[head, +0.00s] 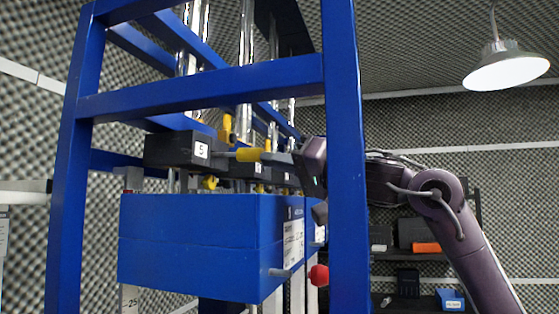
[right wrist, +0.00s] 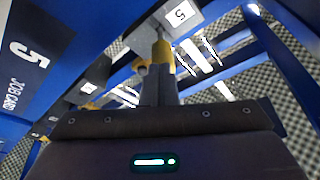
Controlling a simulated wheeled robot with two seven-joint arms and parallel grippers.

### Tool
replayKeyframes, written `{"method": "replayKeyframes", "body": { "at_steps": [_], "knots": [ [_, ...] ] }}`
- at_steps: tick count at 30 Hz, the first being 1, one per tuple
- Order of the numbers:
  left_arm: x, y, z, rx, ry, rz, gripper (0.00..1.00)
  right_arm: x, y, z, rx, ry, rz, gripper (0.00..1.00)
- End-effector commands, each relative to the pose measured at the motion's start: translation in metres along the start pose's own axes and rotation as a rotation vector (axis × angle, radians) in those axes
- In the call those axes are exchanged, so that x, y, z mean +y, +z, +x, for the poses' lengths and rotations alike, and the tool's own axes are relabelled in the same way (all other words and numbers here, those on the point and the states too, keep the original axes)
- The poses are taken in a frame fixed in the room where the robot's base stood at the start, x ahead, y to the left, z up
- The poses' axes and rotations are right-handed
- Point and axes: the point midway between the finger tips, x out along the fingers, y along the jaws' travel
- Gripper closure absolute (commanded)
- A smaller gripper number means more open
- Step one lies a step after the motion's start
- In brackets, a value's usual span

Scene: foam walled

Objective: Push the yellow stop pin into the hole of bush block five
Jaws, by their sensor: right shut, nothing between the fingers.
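The dark bush block five (head: 178,150) carries a white "5" label and sits inside the blue frame; it also shows at the top of the right wrist view (right wrist: 150,30). The yellow stop pin (head: 247,155) lies roughly level at the block's right side, its grey shank pointing at the block. How deep the shank sits in the hole is unclear. In the right wrist view the yellow pin (right wrist: 163,54) stands just beyond my fingertips. My right gripper (head: 273,157) is shut and empty, its tips at the pin's outer end; whether they touch is unclear. My left gripper is out of view.
A blue frame post (head: 345,150) stands close to my right gripper. A blue box (head: 190,235) hangs below block five, with a red knob (head: 319,275) near its right side. Other dark labelled blocks (head: 243,171) and bright rods stand behind.

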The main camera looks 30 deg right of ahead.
Motion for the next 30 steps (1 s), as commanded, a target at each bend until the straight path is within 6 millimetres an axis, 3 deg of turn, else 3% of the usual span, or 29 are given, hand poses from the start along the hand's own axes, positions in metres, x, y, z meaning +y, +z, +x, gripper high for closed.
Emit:
{"method": "replayKeyframes", "body": {
  "at_steps": [30],
  "knots": [
    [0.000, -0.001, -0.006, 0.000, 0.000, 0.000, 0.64, 0.000, 0.006, 0.020, 0.000, -0.001, 0.001, 1.00]
  ]
}}
